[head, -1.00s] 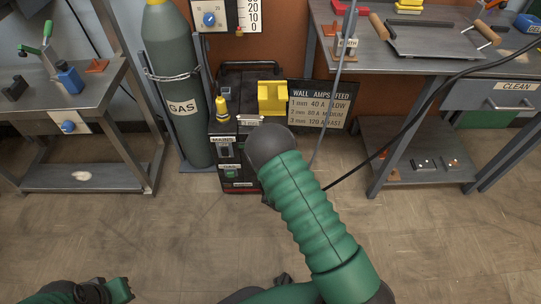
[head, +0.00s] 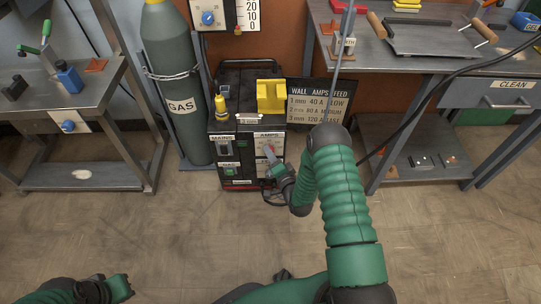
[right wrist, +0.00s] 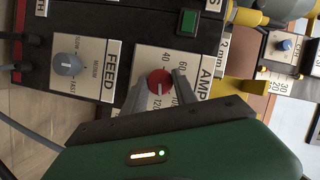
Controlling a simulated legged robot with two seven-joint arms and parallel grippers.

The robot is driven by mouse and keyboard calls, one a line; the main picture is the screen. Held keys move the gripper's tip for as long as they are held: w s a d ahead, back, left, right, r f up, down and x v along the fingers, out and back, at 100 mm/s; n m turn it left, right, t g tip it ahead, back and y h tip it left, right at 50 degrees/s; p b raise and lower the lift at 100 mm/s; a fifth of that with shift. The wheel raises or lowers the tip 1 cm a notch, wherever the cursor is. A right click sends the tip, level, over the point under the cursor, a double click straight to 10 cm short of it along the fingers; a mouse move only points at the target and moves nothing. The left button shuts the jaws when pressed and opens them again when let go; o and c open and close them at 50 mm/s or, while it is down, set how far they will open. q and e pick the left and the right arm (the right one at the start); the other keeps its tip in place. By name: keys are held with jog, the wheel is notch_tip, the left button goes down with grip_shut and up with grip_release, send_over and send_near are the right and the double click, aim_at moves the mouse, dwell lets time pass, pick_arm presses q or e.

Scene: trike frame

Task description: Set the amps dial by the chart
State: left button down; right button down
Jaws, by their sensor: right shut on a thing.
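The welder (head: 240,115) stands on the floor beside the gas cylinder, with its AMPS panel (head: 268,138) on its front. In the right wrist view the red amps dial (right wrist: 159,82) sits on a white scale with 40, 60 and 120 readable; its pointer setting is unclear. My right gripper (right wrist: 161,90) is shut on this dial, one finger on each side; it also shows at the welder in the head view (head: 271,158). The chart (head: 318,103) lists wall, amps and feed; my arm covers its lower right. My left gripper (head: 122,288) is low at left, far from the welder.
The grey FEED dial (right wrist: 68,64) sits beside the amps panel. A green button (right wrist: 188,21) is above. The gas cylinder (head: 178,90) stands left of the welder, a workbench (head: 440,60) right. The floor in front is clear.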

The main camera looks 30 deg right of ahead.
jog(key=shift+s+d+f+m+t, duration=0.1)
jog(key=shift+f+m+t, duration=0.1)
jog(key=shift+m, duration=0.25)
jog(key=shift+s+f+m+t, duration=0.1)
jog(key=shift+m+t, duration=0.1)
jog(key=shift+m, duration=0.25)
jog(key=c, duration=1.1)
grip_release()
jog(key=shift+o, duration=0.7)
jog(key=shift+w+r+y, duration=0.1)
jog(key=shift+y, duration=0.2)
